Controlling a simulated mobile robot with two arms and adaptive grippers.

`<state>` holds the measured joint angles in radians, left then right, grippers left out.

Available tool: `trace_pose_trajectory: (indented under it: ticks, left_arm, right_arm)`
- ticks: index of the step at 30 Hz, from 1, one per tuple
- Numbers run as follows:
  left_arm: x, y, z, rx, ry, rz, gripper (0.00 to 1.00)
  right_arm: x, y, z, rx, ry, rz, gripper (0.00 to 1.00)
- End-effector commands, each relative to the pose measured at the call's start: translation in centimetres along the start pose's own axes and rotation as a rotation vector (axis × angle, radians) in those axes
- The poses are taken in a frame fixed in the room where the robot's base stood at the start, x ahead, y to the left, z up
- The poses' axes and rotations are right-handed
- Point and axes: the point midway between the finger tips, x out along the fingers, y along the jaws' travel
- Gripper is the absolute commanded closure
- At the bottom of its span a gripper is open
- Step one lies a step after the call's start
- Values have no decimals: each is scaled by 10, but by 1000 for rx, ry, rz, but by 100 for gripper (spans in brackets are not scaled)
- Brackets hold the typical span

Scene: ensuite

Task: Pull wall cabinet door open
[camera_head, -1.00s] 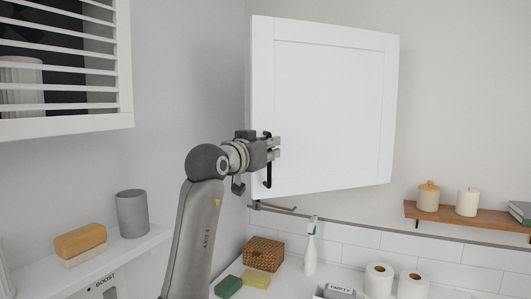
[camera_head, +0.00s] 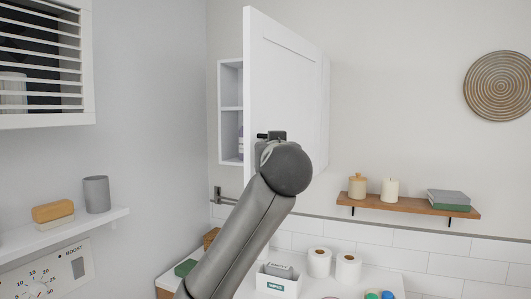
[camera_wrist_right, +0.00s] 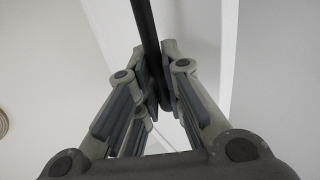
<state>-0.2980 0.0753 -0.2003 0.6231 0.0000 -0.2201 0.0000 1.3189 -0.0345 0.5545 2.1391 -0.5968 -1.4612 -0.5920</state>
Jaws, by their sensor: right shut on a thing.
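The white wall cabinet door (camera_head: 285,90) stands swung well out from the wall, showing shelves inside the cabinet (camera_head: 230,105) on its left. My right gripper (camera_head: 271,137) is at the lower part of the door, mostly hidden behind my own wrist. In the right wrist view my gripper (camera_wrist_right: 158,82) is shut on the black bar handle (camera_wrist_right: 147,30), which runs between its fingers. The door's white face (camera_wrist_right: 190,22) is close behind. The handle is mostly hidden in the head view. My left gripper is not in view.
A wooden shelf (camera_head: 415,205) with jars and books is to the right. Below, a counter holds toilet rolls (camera_head: 319,262) and a labelled box (camera_head: 279,283). A louvred cabinet (camera_head: 45,122) hangs at left. The air right of the door is free.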

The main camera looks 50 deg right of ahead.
Motion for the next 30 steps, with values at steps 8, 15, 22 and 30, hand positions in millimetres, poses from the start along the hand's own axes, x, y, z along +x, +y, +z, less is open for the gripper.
trace_pose_trajectory:
  ticks: [8, 15, 22, 30]
  left_arm:
    - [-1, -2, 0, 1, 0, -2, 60]
    - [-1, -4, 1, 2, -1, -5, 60]
    - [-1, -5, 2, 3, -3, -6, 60]
    - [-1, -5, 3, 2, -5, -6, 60]
  right_arm:
    - [-3, 6, -10, 1, 27, 9, 100]
    - [-3, 6, -10, 1, 27, 8, 89]
    - [-3, 5, -10, 2, 27, 7, 68]
    - [-3, 4, -10, 3, 27, 6, 68]
